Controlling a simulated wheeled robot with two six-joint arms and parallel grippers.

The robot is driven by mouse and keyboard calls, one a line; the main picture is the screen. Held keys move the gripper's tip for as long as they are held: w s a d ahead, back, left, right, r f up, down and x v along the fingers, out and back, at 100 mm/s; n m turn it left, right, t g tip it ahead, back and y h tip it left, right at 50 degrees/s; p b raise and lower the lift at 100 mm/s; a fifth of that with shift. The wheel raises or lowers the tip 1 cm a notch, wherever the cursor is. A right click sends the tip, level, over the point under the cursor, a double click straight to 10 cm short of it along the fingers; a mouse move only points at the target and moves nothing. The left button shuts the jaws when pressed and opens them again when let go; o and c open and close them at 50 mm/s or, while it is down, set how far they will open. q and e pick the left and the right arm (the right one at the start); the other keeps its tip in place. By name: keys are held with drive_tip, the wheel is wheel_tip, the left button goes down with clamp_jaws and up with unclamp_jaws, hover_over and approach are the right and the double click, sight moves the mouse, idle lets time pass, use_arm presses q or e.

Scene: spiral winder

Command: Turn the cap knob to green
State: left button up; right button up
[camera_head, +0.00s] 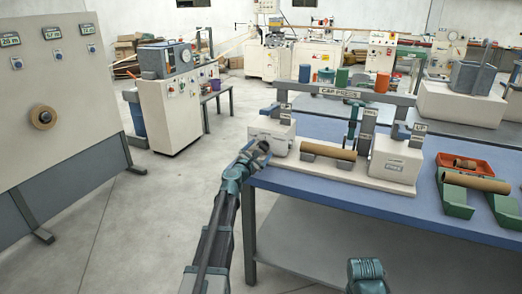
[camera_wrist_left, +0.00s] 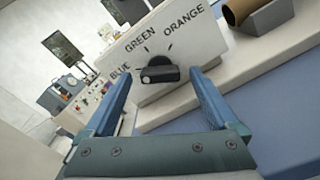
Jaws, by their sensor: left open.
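The cap knob (camera_wrist_left: 160,74) is a dark bar-shaped knob on a white panel (camera_wrist_left: 205,45) in the left wrist view. The words BLUE, GREEN and ORANGE arc above it, with short dark marks. I cannot tell which word the knob points to. My left gripper (camera_wrist_left: 160,81) is open, with one finger on each side of the knob in the picture; contact is not clear. In the head view my left gripper (camera_head: 257,152) is at the left end of the cap press (camera_head: 343,91), by its white block (camera_head: 268,133). The knob is hidden there. My right gripper's fingers do not show.
The blue table (camera_head: 330,197) carries the press, with a brown tube (camera_head: 328,151) in its middle. Green holders (camera_head: 456,197) and an orange tray (camera_head: 470,163) are to the right. A large panel (camera_head: 60,90) stands at left. The floor between is clear.

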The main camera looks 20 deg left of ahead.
use_arm(q)
drive_tip(key=shift+w, duration=0.55)
drive_tip(key=c, duration=1.4)
drive_tip(key=shift+o, duration=0.2)
drive_tip(key=shift+m, duration=0.3)
drive_tip(key=m, duration=0.5)
drive_tip(key=shift+s+m, duration=0.1)
drive_tip(key=shift+m, duration=0.3)
drive_tip(key=m, duration=0.5)
drive_tip(key=shift+m, duration=0.3)
